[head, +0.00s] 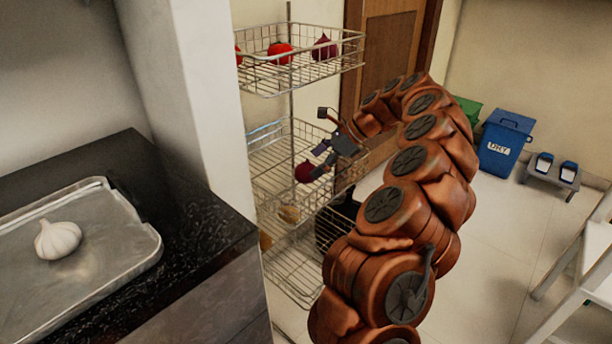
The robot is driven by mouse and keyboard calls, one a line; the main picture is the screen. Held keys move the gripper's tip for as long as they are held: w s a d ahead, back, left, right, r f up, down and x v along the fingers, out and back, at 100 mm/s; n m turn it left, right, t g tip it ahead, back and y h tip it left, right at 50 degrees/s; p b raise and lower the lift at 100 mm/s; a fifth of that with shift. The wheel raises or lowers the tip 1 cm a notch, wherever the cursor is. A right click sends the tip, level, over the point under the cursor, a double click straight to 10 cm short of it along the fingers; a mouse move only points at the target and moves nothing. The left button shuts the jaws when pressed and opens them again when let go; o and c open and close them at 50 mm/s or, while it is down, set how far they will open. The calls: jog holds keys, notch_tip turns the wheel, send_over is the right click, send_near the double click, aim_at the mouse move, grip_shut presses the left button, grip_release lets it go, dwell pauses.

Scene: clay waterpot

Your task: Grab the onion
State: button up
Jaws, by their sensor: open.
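A dark red onion (305,171) sits on the middle shelf of the wire rack, at its right part. Another purple onion-like bulb (324,47) stands on the top shelf near its right end. My gripper (320,142) is open and empty, in front of the middle shelf. Its dark fingers are spread, pointing left; the lower finger overlaps the right side of the lower onion in the picture. I cannot tell whether it touches the onion.
The wire rack (266,90) has red vegetables (280,53) on top and pale ones lower. At left, a white garlic bulb (58,240) lies on a metal tray (130,262) on a dark counter (165,195). Blue bin (503,143) and ladder (585,275) stand at right.

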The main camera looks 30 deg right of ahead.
aim_at(313, 166)
jog(key=b+x, duration=0.1)
jog(key=x, duration=0.3)
jog(key=shift+s+d+f, duration=0.1)
jog(key=shift+d, duration=0.05)
jog(key=c, duration=1.3)
